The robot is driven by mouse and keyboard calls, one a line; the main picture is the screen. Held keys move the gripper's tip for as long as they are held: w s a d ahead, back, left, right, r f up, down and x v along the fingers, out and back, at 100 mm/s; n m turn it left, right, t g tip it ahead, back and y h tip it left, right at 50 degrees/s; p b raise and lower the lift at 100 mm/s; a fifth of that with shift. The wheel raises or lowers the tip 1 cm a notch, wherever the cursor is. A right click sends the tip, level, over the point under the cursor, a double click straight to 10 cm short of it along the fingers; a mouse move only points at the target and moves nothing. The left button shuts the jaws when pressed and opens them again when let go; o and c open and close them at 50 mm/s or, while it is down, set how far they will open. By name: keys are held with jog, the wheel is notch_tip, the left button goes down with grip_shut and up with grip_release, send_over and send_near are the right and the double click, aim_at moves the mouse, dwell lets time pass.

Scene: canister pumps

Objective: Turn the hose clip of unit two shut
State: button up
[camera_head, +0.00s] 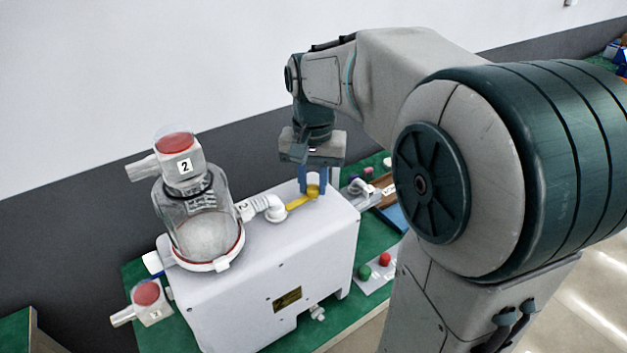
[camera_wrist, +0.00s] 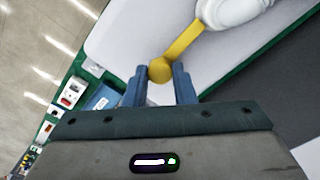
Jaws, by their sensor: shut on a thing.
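Unit two is a white pump box (camera_head: 265,285) with a clear canister (camera_head: 205,220) on its left, capped by a red-topped lid marked 2. A white ribbed hose elbow (camera_head: 265,206) sits on the box top beside the canister, with a 2 tag. The yellow hose clip (camera_head: 298,201) reaches from the elbow toward the right; its round end lies at my gripper (camera_head: 313,190). In the wrist view the blue fingers of my gripper (camera_wrist: 160,82) stand on either side of the round end of the yellow clip (camera_wrist: 182,42), shut on it. The white elbow (camera_wrist: 235,10) shows beyond.
Another red-topped lid marked 2 (camera_head: 147,294) is at the box's lower left. A plate with a red and a green knob (camera_head: 376,268) lies on the green bench at right. Trays and white fittings (camera_head: 372,190) stand behind my gripper. A dark wall band runs behind.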

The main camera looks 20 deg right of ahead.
aim_at(313, 186)
jog(key=shift+r+m, duration=0.1)
jog(key=shift+m, duration=0.2)
dwell(0.4)
jog(key=o, duration=1)
notch_tip(313, 186, up, 14)
jog(key=shift+f, duration=0.15)
